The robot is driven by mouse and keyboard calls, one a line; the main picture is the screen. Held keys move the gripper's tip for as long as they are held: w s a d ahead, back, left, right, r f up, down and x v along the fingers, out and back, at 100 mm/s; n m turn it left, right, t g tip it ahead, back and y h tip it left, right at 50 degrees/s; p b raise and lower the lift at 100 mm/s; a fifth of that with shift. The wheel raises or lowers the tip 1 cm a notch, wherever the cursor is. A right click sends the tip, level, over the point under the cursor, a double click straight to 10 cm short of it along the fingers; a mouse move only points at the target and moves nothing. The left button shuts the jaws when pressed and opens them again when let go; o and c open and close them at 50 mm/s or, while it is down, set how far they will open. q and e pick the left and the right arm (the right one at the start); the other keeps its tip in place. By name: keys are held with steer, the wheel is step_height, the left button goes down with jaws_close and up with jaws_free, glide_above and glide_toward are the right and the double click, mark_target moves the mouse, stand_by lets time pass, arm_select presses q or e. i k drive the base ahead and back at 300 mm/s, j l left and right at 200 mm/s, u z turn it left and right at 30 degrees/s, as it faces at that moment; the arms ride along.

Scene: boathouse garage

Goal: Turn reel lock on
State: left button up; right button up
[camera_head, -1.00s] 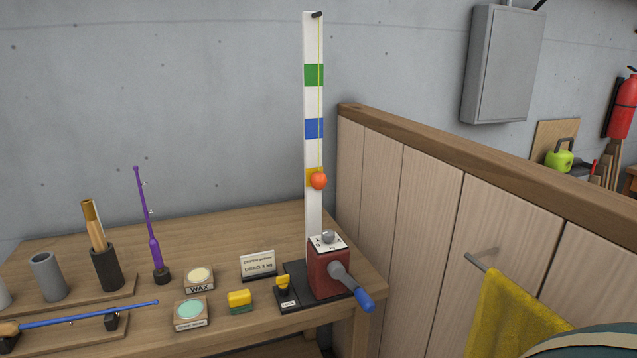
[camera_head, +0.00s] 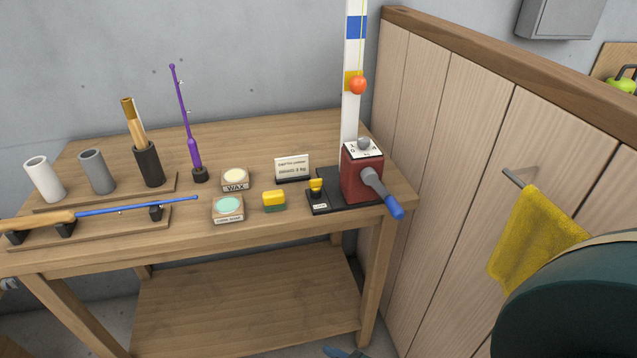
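The reel is a dark red box (camera_head: 359,180) on a black base at the bench's right end, with a grey crank and blue handle (camera_head: 393,207) on its front right. A grey knob (camera_head: 363,144) sits on its white marked top plate. A small yellow-topped lock switch (camera_head: 316,187) stands on the base left of the box, above a small white label. Its exact setting is too small to tell. A tall white post (camera_head: 351,115) with coloured bands rises behind the box. An orange ball (camera_head: 358,85) hangs at the yellow band. Neither gripper is in view.
The wooden bench (camera_head: 240,247) also holds a white sign (camera_head: 292,168), a wax tin (camera_head: 235,179), a green-topped tin (camera_head: 228,208), a yellow-green sponge (camera_head: 274,201) and rods at left. A wood partition (camera_head: 450,150) with a yellow towel (camera_head: 540,240) stands right.

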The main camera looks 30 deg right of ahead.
mark_target(316, 184)
steer(key=k+z, duration=0.15)
steer(key=z, duration=0.2)
steer(key=k+l+z, duration=0.1)
steer(key=z, duration=0.3)
